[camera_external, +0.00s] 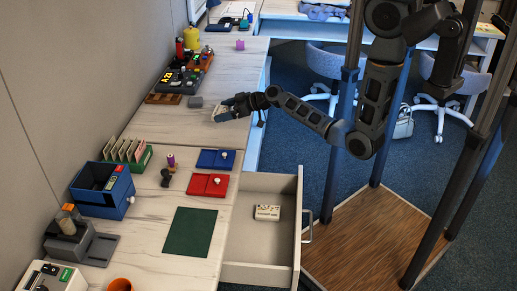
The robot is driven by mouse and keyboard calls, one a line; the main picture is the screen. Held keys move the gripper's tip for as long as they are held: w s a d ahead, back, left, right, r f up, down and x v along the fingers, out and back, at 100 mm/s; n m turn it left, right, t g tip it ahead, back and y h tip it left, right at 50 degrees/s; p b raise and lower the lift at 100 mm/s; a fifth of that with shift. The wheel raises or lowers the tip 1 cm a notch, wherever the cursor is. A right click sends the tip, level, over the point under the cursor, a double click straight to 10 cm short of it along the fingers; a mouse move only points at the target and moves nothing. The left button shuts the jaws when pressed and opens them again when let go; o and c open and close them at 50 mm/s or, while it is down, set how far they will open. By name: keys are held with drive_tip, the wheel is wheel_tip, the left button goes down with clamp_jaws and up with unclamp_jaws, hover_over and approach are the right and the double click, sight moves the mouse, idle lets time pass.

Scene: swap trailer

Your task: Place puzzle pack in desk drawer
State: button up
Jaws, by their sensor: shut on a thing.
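My gripper (228,108) is shut on a small pale, flat item (221,114), held over the far part of the long desk. The fingers hide part of the item, and its markings are too small to read. The desk drawer (251,246) is pulled open at the desk's right side, nearer the camera than my gripper. A small whitish pack with dark print (267,212) lies flat inside the drawer, with bare floor around it. I cannot tell from the print which of these two pale items is the puzzle pack.
A blue case (216,159), a red case (208,185) and a green mat (190,232) lie on the desk beside the drawer. A blue bin (103,190) stands against the wall. Dark posts rise at right.

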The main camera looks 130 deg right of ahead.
drive_tip(key=s+d+r+b, duration=0.2)
drive_tip(key=s+r, duration=0.4)
drive_tip(key=s, duration=0.4)
drive_tip(key=w+a+f+n+t+y, duration=0.1)
drive_tip(key=w+a, duration=0.4)
drive_tip(key=w, duration=0.4)
drive_tip(key=w+a+f+n+t+y, duration=0.1)
drive_tip(key=w+a+f+n+y, duration=0.1)
drive_tip(key=w+a, duration=0.3)
drive_tip(key=w+a+f+n+t+y, duration=0.1)
drive_tip(key=w+a, duration=0.4)
drive_tip(key=w, duration=0.7)
drive_tip(key=shift+w+f+n+y, duration=0.3)
drive_tip(key=w+a+n+y, duration=0.1)
drive_tip(key=w+a, duration=0.2)
drive_tip(key=a, duration=0.2)
drive_tip(key=w+a+y, duration=0.1)
drive_tip(key=w+a, duration=0.2)
drive_tip(key=a, duration=0.2)
drive_tip(key=w+a+f+n+t, duration=0.1)
drive_tip(key=w+a, duration=0.2)
drive_tip(key=a, duration=0.1)
drive_tip(key=shift+w+a+f+n+y, duration=0.1)
drive_tip(key=shift+w+a+n+y, duration=0.2)
drive_tip(key=shift+a+y, duration=0.1)
drive_tip(key=w+a+n+y, duration=0.2)
drive_tip(key=w+a, duration=0.2)
drive_tip(key=a, duration=1.1)
drive_tip(key=shift+a+y, duration=0.35)
drive_tip(key=shift+y, duration=0.05)
